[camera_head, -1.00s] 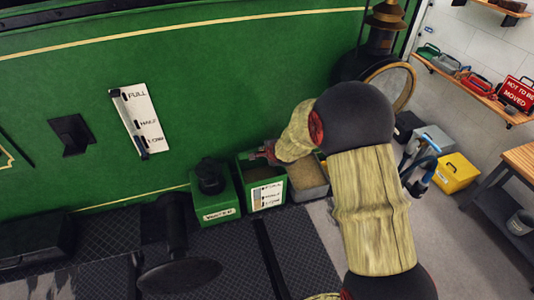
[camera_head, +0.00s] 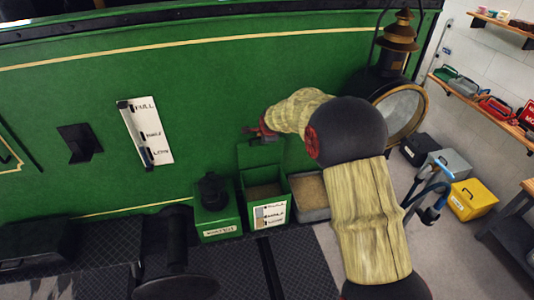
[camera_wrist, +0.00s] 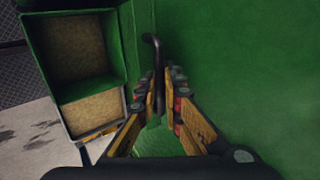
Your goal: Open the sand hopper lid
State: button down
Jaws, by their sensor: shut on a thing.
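The green sand hopper (camera_head: 270,214) stands open against the green tram side, with sand inside and a level label on its front. Its green lid (camera_head: 260,156) is raised and stands roughly upright at the back of the opening. My gripper (camera_head: 262,132) is at the lid's upper edge. In the wrist view, my gripper (camera_wrist: 158,100) is shut on a dark bent handle (camera_wrist: 152,45) between its fingers. The hopper's open mouth and rim (camera_wrist: 126,60) show at left there. The lid's hinge is not clear.
A grey bin with sand (camera_head: 312,203) stands right of the hopper, and a green box with a black cap (camera_head: 215,212) stands left. A large lamp (camera_head: 403,108) is right of my arm. A yellow box (camera_head: 472,198) is on the floor.

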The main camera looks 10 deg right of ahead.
jog(key=shift+w+f+b, duration=0.1)
jog(key=shift+w+b, duration=0.4)
jog(key=shift+w, duration=1.35)
jog(key=c, duration=2.3)
grip_release()
jog(key=shift+c, duration=0.2)
jog(key=shift+o, duration=1.1)
jog(key=shift+w+a, duration=0.1)
jog(key=shift+w, duration=0.1)
jog(key=shift+o, duration=0.6)
jog(key=shift+r, duration=0.35)
